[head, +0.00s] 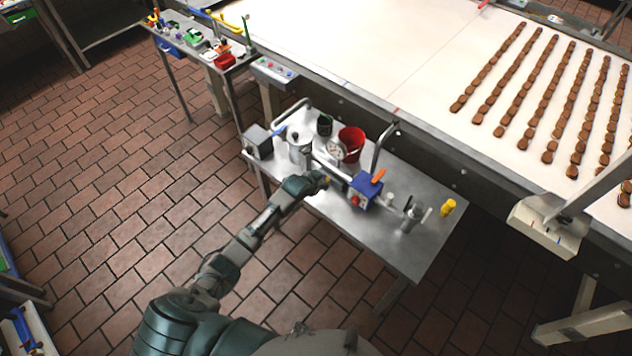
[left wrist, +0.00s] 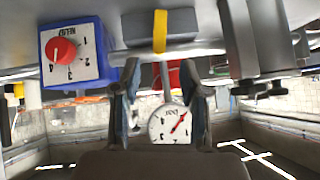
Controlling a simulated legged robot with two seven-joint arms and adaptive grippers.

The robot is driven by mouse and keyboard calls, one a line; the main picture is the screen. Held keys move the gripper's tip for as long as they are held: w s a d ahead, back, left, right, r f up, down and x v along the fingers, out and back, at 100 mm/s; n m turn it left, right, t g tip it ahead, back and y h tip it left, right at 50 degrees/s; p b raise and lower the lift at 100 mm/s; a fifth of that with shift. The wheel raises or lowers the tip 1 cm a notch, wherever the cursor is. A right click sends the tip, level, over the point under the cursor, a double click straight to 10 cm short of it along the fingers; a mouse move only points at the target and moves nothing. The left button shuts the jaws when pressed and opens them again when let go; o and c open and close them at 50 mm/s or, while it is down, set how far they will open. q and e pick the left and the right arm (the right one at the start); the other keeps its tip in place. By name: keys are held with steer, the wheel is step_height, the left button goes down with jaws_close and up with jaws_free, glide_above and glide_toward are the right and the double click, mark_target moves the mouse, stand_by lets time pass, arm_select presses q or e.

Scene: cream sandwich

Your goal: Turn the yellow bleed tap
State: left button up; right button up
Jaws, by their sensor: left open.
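In the left wrist view a narrow yellow lever, the bleed tap (left wrist: 160,31), stands upright in the picture across a dark grey block (left wrist: 180,22). My left gripper (left wrist: 160,82) is open, its two fingers spread to either side of the lever's line, with nothing between them. The lever looks beyond the fingertips; I cannot tell how far. In the head view my left gripper (head: 319,182) is over the steel bench, close to the pipework, and hides most of the tap. My right gripper is not in view.
A blue relief box (head: 366,189) with a red knob (left wrist: 61,49) sits beside the tap. A round gauge (left wrist: 169,123), red bucket (head: 351,141) and metal cylinder (head: 300,148) are near. A yellow item (head: 448,207) stands at the bench's right end (head: 420,250).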

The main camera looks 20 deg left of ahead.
arm_select(q)
steer(key=v, duration=0.5)
steer(key=shift+s+a, duration=0.1)
steer(key=shift+s, duration=0.05)
steer(key=s+a+f+n+g+y+b, duration=0.1)
steer(key=s+f, duration=0.4)
steer(key=f, duration=0.5)
steer(key=s+a+f+g, duration=0.1)
steer(key=s+f, duration=0.5)
steer(key=f, duration=0.5)
steer(key=s+a+f+n+g+y+b, duration=0.15)
steer(key=s+f, duration=0.35)
steer(key=f, duration=0.5)
steer(key=s+d+f+g, duration=0.1)
steer(key=s+f, duration=0.5)
steer(key=s, duration=0.7)
steer(key=s+f+g, duration=0.2)
steer(key=s+f, duration=0.5)
steer(key=s, duration=0.6)
steer(key=s+d+f+g, duration=0.1)
steer(key=s+f, duration=0.5)
steer(key=s, duration=0.7)
steer(key=shift+s+d+f+h+b, duration=0.2)
steer(key=shift+s+d+h+b, duration=0.1)
steer(key=shift+s+h, duration=0.05)
steer(key=shift+w+g, duration=0.1)
steer(key=shift+g, duration=0.15)
